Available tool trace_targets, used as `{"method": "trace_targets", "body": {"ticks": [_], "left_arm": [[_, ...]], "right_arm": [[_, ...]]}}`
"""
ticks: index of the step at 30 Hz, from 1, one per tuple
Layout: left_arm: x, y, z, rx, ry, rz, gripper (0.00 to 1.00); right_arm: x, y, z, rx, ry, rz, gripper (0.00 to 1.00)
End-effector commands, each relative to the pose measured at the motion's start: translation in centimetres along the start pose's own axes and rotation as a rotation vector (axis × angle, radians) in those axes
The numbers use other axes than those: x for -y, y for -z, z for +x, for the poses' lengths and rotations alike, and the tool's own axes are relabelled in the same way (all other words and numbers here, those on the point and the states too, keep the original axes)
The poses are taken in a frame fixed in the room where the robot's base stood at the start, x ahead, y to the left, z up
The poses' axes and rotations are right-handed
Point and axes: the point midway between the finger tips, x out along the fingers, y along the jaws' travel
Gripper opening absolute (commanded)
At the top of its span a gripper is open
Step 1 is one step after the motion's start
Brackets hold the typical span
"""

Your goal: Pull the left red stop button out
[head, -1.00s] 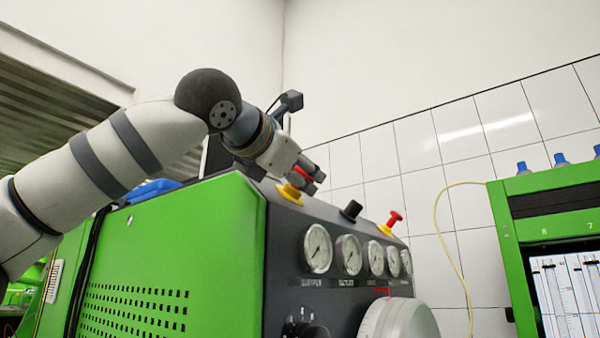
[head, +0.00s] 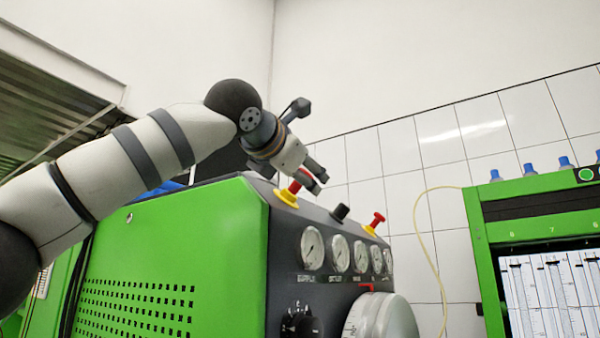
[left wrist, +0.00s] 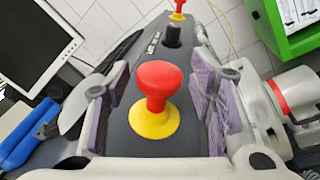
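The left red stop button (head: 295,187) stands in its yellow collar (head: 286,198) on the sloped top of the dark panel. In the left wrist view the red cap (left wrist: 159,78) sits on a red stem above the yellow collar (left wrist: 153,122). My left gripper (head: 320,180) is open and empty, above and to the right of the button in the head view. In the left wrist view its two padded fingers show on either side of the cap, with gaps to both. My right gripper is not in view.
A black knob (head: 340,212) and a second red button (head: 378,218) stand farther along the panel top. Gauges (head: 312,248) line the front. The air above the panel is free.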

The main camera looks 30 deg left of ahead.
Motion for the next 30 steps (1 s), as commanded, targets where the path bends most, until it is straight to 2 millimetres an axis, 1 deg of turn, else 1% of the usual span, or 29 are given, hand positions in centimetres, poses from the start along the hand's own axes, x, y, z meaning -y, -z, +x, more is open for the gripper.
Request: {"method": "trace_targets", "body": {"ticks": [7, 10, 11, 18, 21, 25, 30], "left_arm": [[0.0, 0.1, 0.0, -0.001, 0.0, 0.0, 0.55], [0.0, 0.0, -0.7, 0.001, 0.0, 0.001, 0.55], [0.0, 0.0, -1.1, 0.001, 0.0, 0.001, 0.55], [-0.1, 0.0, -7.5, 0.004, -0.001, 0.001, 0.55], [0.0, 0.0, -9.7, 0.002, 0.0, 0.0, 0.55], [0.1, 0.0, -11.5, 0.0, 0.001, 0.0, 0.55], [0.0, 0.0, -12.0, -0.001, 0.0, 0.0, 0.55]], "right_arm": [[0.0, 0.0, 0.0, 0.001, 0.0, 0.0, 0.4], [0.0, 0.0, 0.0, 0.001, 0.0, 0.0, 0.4], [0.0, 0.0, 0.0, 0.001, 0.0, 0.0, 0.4], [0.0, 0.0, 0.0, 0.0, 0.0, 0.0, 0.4], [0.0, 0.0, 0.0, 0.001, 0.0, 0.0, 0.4], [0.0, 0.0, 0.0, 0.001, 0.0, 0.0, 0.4], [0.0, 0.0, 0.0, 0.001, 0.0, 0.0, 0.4]]}}
